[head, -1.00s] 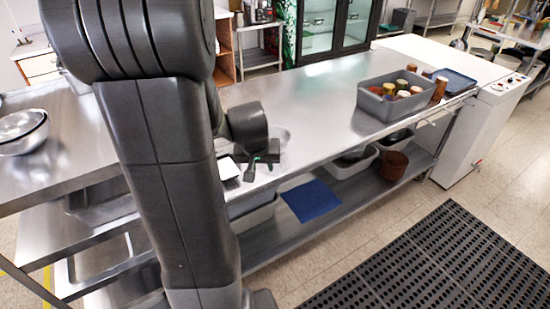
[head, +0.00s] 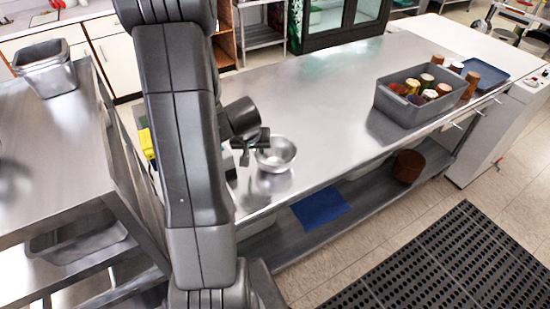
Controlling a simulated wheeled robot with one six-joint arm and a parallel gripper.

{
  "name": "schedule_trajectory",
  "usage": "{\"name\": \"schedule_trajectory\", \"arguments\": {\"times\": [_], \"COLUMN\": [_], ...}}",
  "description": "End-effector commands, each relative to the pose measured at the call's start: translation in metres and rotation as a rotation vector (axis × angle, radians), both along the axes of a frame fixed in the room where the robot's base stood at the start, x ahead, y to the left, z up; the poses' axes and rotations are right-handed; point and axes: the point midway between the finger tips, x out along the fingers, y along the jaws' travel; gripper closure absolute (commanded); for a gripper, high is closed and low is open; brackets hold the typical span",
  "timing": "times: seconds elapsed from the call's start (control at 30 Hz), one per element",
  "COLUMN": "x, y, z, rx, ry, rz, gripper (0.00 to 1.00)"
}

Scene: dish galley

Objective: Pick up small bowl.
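The small bowl (head: 282,150) is shiny metal, upright on the steel counter (head: 330,130), right of my arm in the head view. My gripper (head: 254,153) is at the bowl's left side. Its two dark fingers look spread apart, with the right one overlapping the bowl's left rim in the picture. I cannot tell whether it touches the bowl. My arm hides the counter to the left.
A grey bin (head: 407,105) of jars and cups stands at the counter's right, beside a brown cup (head: 470,85) and a blue tray (head: 483,70). A blue item (head: 320,205) lies on the lower shelf. A metal container (head: 47,70) stands far left. The middle counter is clear.

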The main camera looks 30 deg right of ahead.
Motion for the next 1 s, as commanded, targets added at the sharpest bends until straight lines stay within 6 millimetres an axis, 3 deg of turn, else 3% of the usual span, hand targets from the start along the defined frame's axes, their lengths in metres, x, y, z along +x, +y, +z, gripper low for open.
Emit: {"name": "schedule_trajectory", "arguments": {"times": [0.13, 0.43, 0.47, 0.6, 0.63, 1.0], "x": [0.006, 0.008, 0.009, 0.008, 0.008, 0.008], "y": [-0.004, -0.005, -0.005, -0.005, -0.005, -0.005], "z": [-0.02, -0.023, -0.023, -0.023, -0.023, -0.023], "rx": [0.0, 0.0, 0.0, 0.0, 0.0, 0.0], "ry": [0.002, -0.001, -0.001, 0.0, 0.0, 0.0], "rz": [0.0, 0.0, 0.0, 0.0, 0.0, 0.0], "gripper": [0.68, 0.68, 0.7, 0.98, 1.0, 1.0]}}
